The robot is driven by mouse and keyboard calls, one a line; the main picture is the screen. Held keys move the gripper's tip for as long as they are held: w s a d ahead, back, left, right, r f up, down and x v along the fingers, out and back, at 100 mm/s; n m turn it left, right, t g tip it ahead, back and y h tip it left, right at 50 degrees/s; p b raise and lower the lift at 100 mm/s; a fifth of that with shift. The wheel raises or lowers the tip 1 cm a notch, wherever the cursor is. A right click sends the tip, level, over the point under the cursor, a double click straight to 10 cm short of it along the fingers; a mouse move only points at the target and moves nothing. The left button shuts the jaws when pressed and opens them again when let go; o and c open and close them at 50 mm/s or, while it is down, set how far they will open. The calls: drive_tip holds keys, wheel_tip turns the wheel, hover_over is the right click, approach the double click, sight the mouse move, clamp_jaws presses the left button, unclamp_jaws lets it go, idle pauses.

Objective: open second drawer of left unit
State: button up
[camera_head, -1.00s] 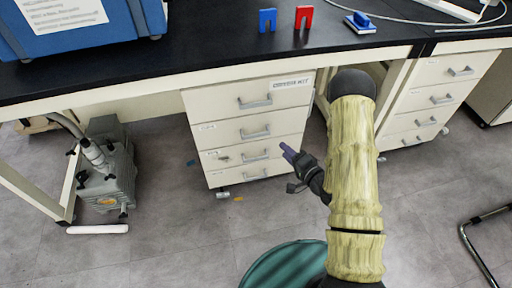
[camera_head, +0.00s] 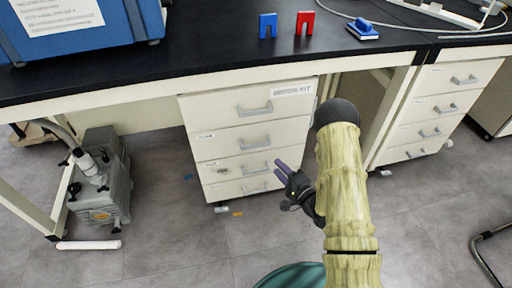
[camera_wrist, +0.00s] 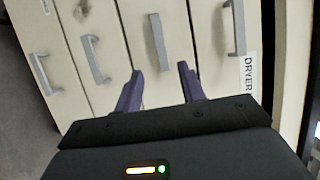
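The left unit (camera_head: 190,158) is a cream cabinet of several stacked drawers under the black bench. All its drawers look shut. Its second drawer (camera_head: 215,140) from the top has a grey bar handle (camera_head: 254,143). My gripper (camera_head: 287,173) is in front of the unit's lower right side. In the wrist view the drawers appear turned sideways, with the top drawer's DRYER label (camera_wrist: 248,72) at right. There my open gripper (camera_wrist: 158,80) has its dark purple fingers apart, roughly lined up with the second drawer's handle (camera_wrist: 158,42). The handle is beyond the fingertips, and nothing is between them.
Another drawer unit (camera_head: 440,90) stands at right. A grey pump (camera_head: 103,185) is on the floor at left. The bench (camera_head: 215,55) carries a blue machine (camera_head: 85,30), blue (camera_head: 268,25) and red (camera_head: 305,23) blocks and a blue-and-white item (camera_head: 363,30). Floor before the unit is mostly clear.

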sight(257, 146)
drive_tip(key=b+x, duration=0.4)
drive_tip(key=x, duration=0.9)
drive_tip(key=shift+f, duration=0.1)
drive_tip(key=shift+w+a, duration=0.2)
drive_tip(key=shift+w, duration=0.2)
drive_tip(key=shift+c, duration=0.2)
clamp_jaws()
